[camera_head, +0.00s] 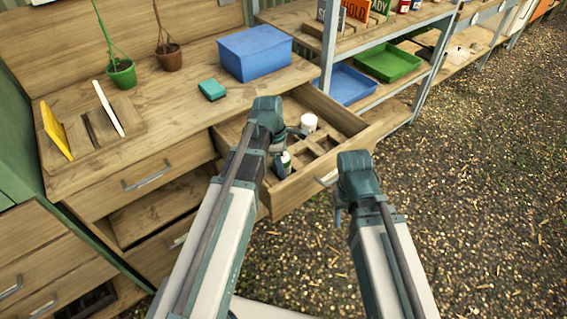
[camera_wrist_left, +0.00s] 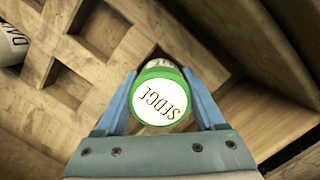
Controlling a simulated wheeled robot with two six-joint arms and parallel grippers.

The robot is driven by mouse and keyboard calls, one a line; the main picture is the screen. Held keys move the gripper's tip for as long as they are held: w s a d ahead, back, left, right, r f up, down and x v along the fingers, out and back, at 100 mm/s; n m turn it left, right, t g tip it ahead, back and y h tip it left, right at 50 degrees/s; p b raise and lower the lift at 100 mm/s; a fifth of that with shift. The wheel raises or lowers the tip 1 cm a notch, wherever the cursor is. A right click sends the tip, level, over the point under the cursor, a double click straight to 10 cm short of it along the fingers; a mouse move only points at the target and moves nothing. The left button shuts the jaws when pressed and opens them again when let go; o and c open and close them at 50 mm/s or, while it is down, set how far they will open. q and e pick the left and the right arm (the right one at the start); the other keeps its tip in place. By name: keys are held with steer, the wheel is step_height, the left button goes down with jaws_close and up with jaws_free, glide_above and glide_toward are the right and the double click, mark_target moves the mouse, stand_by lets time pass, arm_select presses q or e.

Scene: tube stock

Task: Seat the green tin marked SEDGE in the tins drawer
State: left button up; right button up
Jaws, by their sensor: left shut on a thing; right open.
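The green tin marked SEDGE (camera_wrist_left: 160,98) is between the fingers of my left gripper (camera_wrist_left: 165,100), its white lettered top and green rim facing the wrist camera. In the head view my left gripper (camera_head: 281,152) is low over the open tins drawer (camera_head: 352,124), shut on the tin (camera_head: 285,163). A square opening of the wooden divider shows just beyond the tin; I cannot tell how deep the tin sits. My right gripper (camera_head: 339,213) is open and empty, outside the drawer's front right.
Another white tin (camera_head: 309,122) stands in the drawer; it also shows in the left wrist view (camera_wrist_left: 12,45). Several divider openings are empty. The counter holds a blue box (camera_head: 255,52), a teal block (camera_head: 212,89) and potted plants. Shelving (camera_head: 392,92) stands right of the drawer.

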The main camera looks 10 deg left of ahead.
arm_select(q)
steer(key=shift+s+a+f, duration=0.2)
steer(key=shift+a+f, duration=0.2)
steer(key=shift+f, duration=0.4)
arm_select(e)
steer(key=shift+s+f, duration=0.1)
steer(key=shift+f, duration=0.65)
arm_select(q)
steer(key=shift+d+r, duration=0.1)
steer(key=shift+d, duration=0.25)
steer(key=o, duration=1.5)
steer(key=shift+d, duration=0.1)
steer(key=shift+w+a+r, duration=0.1)
steer(key=shift+a+r, duration=0.05)
steer(key=shift+a, duration=0.1)
steer(key=a+r+p, duration=0.1)
steer(key=p, duration=0.1)
steer(key=r+p, duration=0.1)
steer(key=shift+w+a+r+p, duration=0.15)
steer(key=shift+w+a+p, duration=0.2)
step_height(320, 180, up, 12)
steer(key=s+p, duration=0.1)
steer(key=p, duration=1.1)
steer(key=shift+s+d+r, duration=0.25)
steer(key=shift+s, duration=0.1)
arm_select(e)
step_height(320, 180, up, 16)
steer(key=w, duration=0.1)
steer(key=shift+a+f, duration=0.2)
steer(key=shift+a, duration=0.05)
